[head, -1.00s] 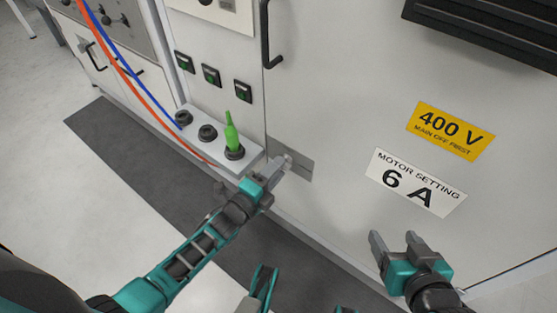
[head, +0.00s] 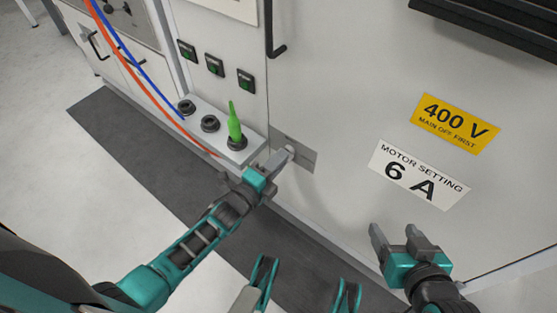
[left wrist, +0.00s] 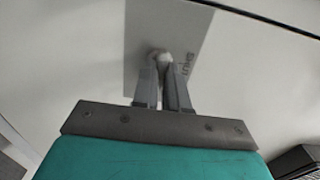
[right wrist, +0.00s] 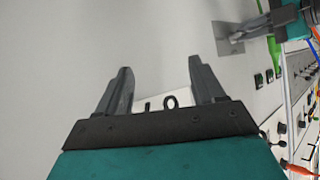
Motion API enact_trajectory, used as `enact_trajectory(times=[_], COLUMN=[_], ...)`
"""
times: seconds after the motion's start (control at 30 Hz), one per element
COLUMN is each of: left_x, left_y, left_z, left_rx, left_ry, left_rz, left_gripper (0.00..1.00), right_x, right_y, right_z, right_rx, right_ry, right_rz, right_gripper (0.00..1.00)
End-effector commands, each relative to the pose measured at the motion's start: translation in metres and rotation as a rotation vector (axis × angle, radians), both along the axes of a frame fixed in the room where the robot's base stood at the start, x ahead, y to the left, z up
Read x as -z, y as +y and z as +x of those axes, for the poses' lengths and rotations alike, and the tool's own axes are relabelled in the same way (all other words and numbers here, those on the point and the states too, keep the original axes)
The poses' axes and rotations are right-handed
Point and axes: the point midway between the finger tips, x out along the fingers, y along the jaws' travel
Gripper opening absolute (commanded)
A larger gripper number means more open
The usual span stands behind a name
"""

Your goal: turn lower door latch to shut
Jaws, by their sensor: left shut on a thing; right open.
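The lower door latch has a grey plate (head: 303,157) low on the left edge of the white cabinet door (head: 345,90). In the left wrist view the plate (left wrist: 205,35) carries partly hidden lettering that seems to read "SHUT", and a pale rounded latch knob (left wrist: 162,57) shows at the fingertips. My left gripper (head: 282,158) is shut on the latch, with its fingers around the knob in the left wrist view (left wrist: 163,75). Much of the latch is hidden by the fingers. My right gripper (head: 395,235) is open and empty in front of the door, below the motor setting label (head: 418,175).
A ledge (head: 225,150) left of the latch has dark round sockets and a green plug (head: 234,125) standing in one. Orange (head: 135,75) and blue cables hang at the left. A door handle (head: 274,35) is above. A dark mat (head: 140,140) lies on the floor.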

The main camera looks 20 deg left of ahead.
Motion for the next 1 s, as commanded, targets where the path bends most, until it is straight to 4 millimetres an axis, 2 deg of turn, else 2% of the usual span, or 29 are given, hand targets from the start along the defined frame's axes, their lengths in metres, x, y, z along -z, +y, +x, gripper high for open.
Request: enact_trajectory(times=[0.37,0.67,1.0], left_x=[-0.0005,-0.0008,-0.001], left_y=[0.0007,0.0006,0.0006], left_z=[0.0007,0.0006,0.0011], left_rx=[-0.001,-0.001,-0.001], left_ry=[0.033,0.116,0.225], left_rz=[-0.087,-0.316,-0.62], left_gripper=[0.0,0.0,0.0], right_x=[-0.0044,-0.007,-0.0015], right_y=[-0.0005,-0.0025,-0.0045], right_z=[0.0026,0.0026,-0.0044], right_rx=[0.001,0.005,0.009], right_ry=[-0.009,-0.01,0.013], right_rz=[0.0,-0.003,-0.008], right_gripper=[0.68,0.68,0.68])
